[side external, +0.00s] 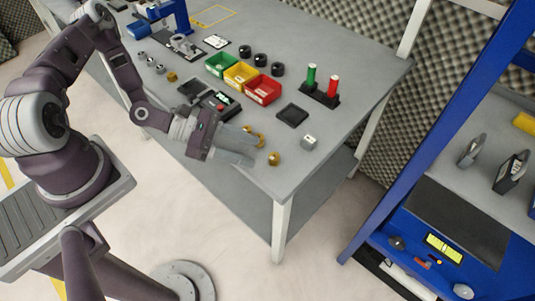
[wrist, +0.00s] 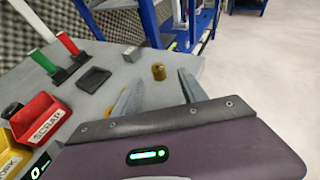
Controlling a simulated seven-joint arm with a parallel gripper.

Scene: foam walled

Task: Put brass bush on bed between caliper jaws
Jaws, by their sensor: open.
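A brass bush (side external: 274,158) stands on the grey table near its front right corner. In the wrist view the brass bush (wrist: 158,72) shows upright, just beyond the fingertips. My gripper (side external: 255,152) is open and empty, low over the table edge, its fingers pointing toward this bush; both fingers show in the wrist view (wrist: 163,82). A second brass piece (side external: 258,138) is partly hidden beside the upper finger. A third brass piece (side external: 171,76) lies farther back. A grey device (side external: 183,44) at the back may be the caliper; its jaws and bed are too small to tell.
A light grey block (side external: 309,142) stands right of the bush. Green (side external: 221,64), yellow (side external: 240,75) and red (side external: 263,90) bins stand mid-table, with a dark pad (side external: 292,115) and a rack (side external: 319,94) of green and red cylinders beyond. A blue-framed bench (side external: 400,125) stands at right.

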